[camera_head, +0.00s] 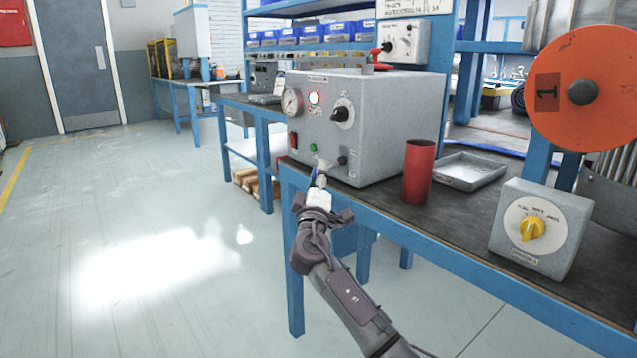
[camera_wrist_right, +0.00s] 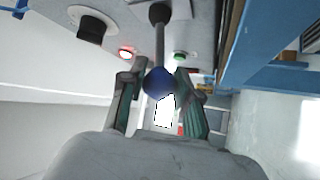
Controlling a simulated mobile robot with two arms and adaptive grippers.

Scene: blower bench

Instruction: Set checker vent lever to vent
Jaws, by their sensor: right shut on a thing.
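The checker (camera_head: 385,115) is a grey box on the bench. Its front has a gauge (camera_head: 292,102), a lit red lamp (camera_head: 314,98), a black knob (camera_head: 342,114) and a green button (camera_head: 313,147). In the right wrist view, the vent lever (camera_wrist_right: 160,42) is a metal rod with a blue ball end (camera_wrist_right: 158,81), running from a dark round base on the panel. My right gripper (camera_head: 318,188) is at the lower front of the checker. In the wrist view its fingers (camera_wrist_right: 158,90) are shut on the blue ball. Lever markings are not readable. My left gripper is not in view.
A red cylinder (camera_head: 419,172) and a grey tray (camera_head: 467,171) stand right of the checker. A grey box with a yellow knob (camera_head: 532,228) and an orange disc (camera_head: 590,92) are further right. The blue bench edge (camera_head: 440,262) runs beside my right arm. The floor at left is clear.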

